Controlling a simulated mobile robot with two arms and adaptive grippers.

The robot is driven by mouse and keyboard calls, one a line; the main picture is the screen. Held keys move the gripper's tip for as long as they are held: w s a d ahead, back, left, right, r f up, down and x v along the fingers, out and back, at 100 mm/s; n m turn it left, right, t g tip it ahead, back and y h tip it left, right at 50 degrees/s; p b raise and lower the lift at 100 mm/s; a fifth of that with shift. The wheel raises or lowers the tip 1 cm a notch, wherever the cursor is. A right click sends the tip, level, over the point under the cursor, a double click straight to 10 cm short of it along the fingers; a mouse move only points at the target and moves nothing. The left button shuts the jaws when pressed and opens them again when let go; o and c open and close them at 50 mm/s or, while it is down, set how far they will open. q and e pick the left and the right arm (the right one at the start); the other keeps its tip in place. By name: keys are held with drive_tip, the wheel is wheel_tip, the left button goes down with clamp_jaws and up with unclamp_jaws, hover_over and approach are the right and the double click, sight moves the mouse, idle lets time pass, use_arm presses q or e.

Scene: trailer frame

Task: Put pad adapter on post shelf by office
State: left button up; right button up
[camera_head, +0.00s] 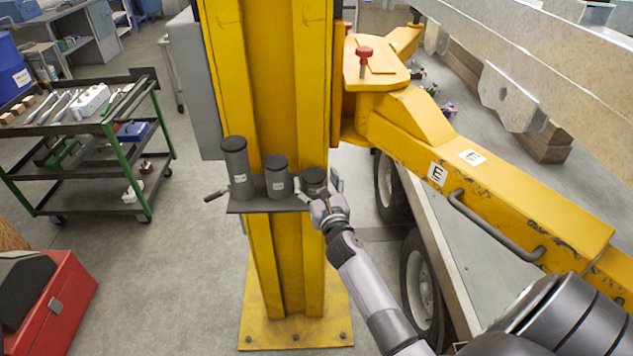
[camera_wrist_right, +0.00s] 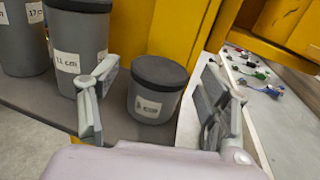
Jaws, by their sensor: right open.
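Three grey cylindrical pad adapters with dark tops stand upright on a small dark shelf (camera_head: 262,205) fixed to the yellow post (camera_head: 275,90). The tall one (camera_head: 237,168) is at the left, the middle-height one (camera_head: 277,176) beside it, and the shortest one (camera_head: 314,179) at the right end. My right gripper (camera_head: 322,194) is open at the shortest adapter. In the right wrist view the short adapter (camera_wrist_right: 157,92) stands between the two spread fingers (camera_wrist_right: 155,105), with gaps on both sides. Its label is blurred. The middle adapter (camera_wrist_right: 80,45) is just left of the left finger. My left gripper is not seen.
A tool cart (camera_head: 90,130) with green posts stands at the left. A red toolbox (camera_head: 55,305) is at the lower left. A handle sticks out left of the shelf. Open floor lies between cart and post.

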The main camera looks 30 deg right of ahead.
drive_tip(key=shift+r, duration=0.1)
drive_tip(key=shift+s+r, duration=0.1)
drive_tip(key=b+v, duration=0.1)
drive_tip(key=v, duration=1.1)
drive_tip(key=shift+b, duration=0.4)
